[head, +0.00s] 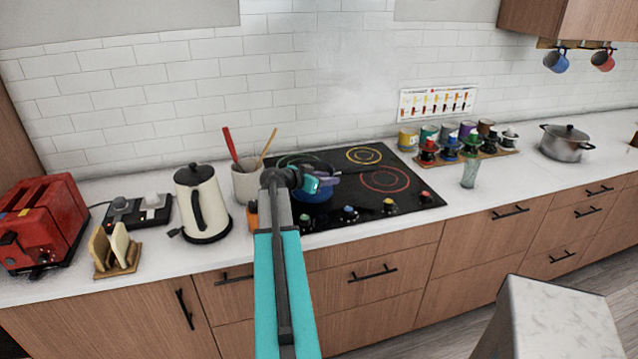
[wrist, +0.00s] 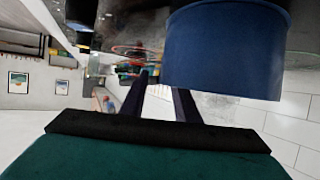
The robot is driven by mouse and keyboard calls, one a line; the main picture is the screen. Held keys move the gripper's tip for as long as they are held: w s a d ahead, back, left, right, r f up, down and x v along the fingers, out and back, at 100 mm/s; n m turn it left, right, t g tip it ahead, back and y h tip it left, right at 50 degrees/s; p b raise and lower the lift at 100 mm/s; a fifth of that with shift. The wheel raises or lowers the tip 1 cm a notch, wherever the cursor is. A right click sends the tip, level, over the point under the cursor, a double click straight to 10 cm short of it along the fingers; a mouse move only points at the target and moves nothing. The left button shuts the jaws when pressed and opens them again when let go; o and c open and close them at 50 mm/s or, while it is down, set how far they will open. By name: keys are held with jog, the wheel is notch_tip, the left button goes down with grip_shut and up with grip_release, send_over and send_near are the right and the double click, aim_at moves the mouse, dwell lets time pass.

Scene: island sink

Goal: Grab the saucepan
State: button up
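A blue saucepan (head: 312,194) sits on the black cooktop, at its front left burner area. My arm and gripper partly hide it in the head view. It shows large and close in the wrist view (wrist: 228,55), to the right of the fingers. My gripper (head: 334,178) is over or just beside the pan's rim; I cannot tell whether it touches. In the wrist view its two dark fingers (wrist: 160,98) stand apart with nothing visible between them. The pan's handle is not clearly seen.
The black cooktop (head: 405,195) has knobs along its front. A utensil crock (head: 247,183) and cream kettle (head: 200,205) stand left. A glass (head: 470,175), colored cups on a wooden rack and a lidded steel pot (head: 566,146) stand right.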

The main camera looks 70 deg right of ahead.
grip_shut()
dwell(1.3)
